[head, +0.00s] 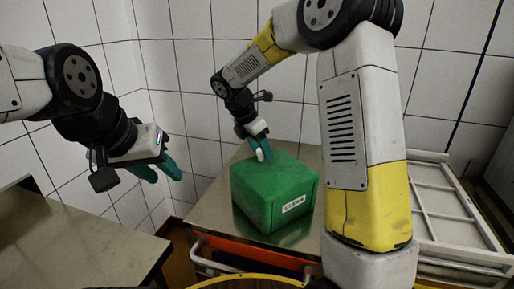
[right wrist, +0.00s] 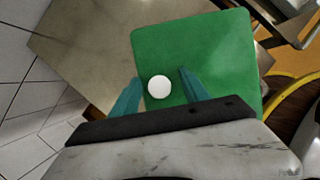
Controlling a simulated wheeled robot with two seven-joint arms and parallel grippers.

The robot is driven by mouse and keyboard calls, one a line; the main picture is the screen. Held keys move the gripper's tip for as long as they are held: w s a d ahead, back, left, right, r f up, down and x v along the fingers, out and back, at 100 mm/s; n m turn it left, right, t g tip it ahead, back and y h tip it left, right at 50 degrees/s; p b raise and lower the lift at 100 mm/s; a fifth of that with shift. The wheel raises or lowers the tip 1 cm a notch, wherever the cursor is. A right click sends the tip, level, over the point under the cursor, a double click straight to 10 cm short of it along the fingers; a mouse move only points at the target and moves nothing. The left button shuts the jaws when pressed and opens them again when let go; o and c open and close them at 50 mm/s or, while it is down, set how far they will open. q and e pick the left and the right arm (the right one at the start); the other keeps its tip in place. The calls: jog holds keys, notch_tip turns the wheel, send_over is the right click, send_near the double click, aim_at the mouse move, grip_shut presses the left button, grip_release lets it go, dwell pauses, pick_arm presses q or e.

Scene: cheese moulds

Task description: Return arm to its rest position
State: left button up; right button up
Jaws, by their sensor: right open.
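My right gripper (head: 262,150) is open, just above the top of a green box (head: 272,196) on the metal table. In the right wrist view, its two teal fingers (right wrist: 160,76) stand apart over the box's flat green top (right wrist: 195,50). A small white round thing (right wrist: 159,87) shows between the fingers, touching neither. I cannot tell whether it rests on the box or is a knob of it. The box has a white label on its front. My left gripper (head: 163,171) is open and empty, in the air at the left, clear of the box.
The metal table (head: 206,213) has bare room left of the box. An orange drawer front with a pale handle (head: 245,255) is below. A white framed rack (head: 448,205) lies at the right. Another metal surface (head: 75,240) stands at the left. Tiled walls close in behind.

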jog(key=v, duration=0.8)
jog(key=s+d+r+m+t+y, duration=0.1)
jog(key=s+d+m+t+y, duration=0.1)
jog(key=s+m, duration=0.9)
jog(key=s+d+r+m+t+y, duration=0.2)
jog(key=s+d+m+y, duration=0.2)
jog(key=s+d+m, duration=0.3)
jog(key=s+m, duration=0.5)
jog(key=s, duration=0.1)
jog(key=shift+s+d+r, duration=0.1)
jog(key=shift+s, duration=0.1)
